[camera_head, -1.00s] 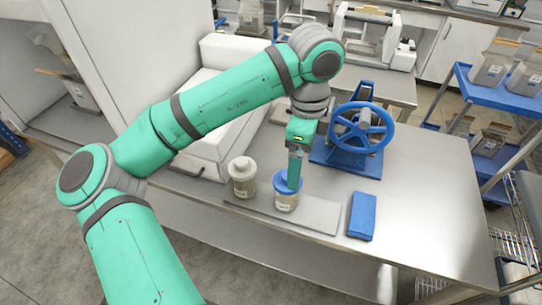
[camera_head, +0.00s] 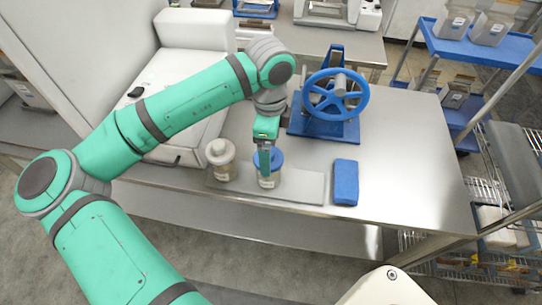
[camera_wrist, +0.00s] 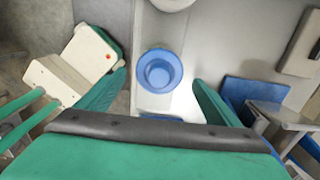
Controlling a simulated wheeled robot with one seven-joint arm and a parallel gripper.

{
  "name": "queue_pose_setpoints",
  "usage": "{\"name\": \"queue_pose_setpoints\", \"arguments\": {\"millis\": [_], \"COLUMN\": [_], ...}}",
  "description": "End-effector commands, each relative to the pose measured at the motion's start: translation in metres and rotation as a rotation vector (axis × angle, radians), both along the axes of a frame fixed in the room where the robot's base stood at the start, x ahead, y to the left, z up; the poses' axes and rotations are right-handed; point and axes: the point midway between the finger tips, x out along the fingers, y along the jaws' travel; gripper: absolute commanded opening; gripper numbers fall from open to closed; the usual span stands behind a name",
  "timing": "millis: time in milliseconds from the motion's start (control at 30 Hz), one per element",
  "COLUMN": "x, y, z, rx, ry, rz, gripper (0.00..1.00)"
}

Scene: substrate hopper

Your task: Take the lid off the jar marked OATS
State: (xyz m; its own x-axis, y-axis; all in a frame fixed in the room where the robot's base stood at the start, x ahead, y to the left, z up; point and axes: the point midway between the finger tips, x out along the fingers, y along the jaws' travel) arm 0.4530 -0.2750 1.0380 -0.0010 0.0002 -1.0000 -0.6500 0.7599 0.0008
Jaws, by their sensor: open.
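Two jars stand side by side on a flat grey mat (camera_head: 305,187) on the steel table. The left jar (camera_head: 221,160) has a cream knobbed lid; part of a pale lid also shows at the top of the wrist view (camera_wrist: 172,3). The right jar (camera_head: 268,182) has a blue lid (camera_head: 279,157), seen from above in the wrist view (camera_wrist: 159,70). The jar labels are too small to read. My gripper (camera_head: 266,163) points down at the blue lid. In the wrist view its open fingers (camera_wrist: 158,82) stand apart on either side of the lid, with gaps showing.
A blue handwheel press (camera_head: 335,105) stands behind and right of the jars. A blue block (camera_head: 345,182) lies right of the mat. A white machine (camera_head: 190,110) is behind on the left. The table's right part (camera_head: 410,160) is clear. A blue cart (camera_head: 470,50) stands beyond.

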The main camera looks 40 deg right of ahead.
Motion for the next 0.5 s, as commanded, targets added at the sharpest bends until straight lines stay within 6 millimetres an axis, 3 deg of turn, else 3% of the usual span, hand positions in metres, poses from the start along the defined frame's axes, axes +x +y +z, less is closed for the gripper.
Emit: {"name": "queue_pose_setpoints", "arguments": {"millis": [167,433,500], "x": [0.002,0.0,-0.001], "y": [0.003,-0.001,-0.001], "z": [-0.019,-0.021,-0.021], "rx": [0.0,0.0,0.0], "ry": [0.0,0.0,0.0], "rz": [0.008,-0.001,-0.002], "gripper": [0.86,0.86,0.72]}}
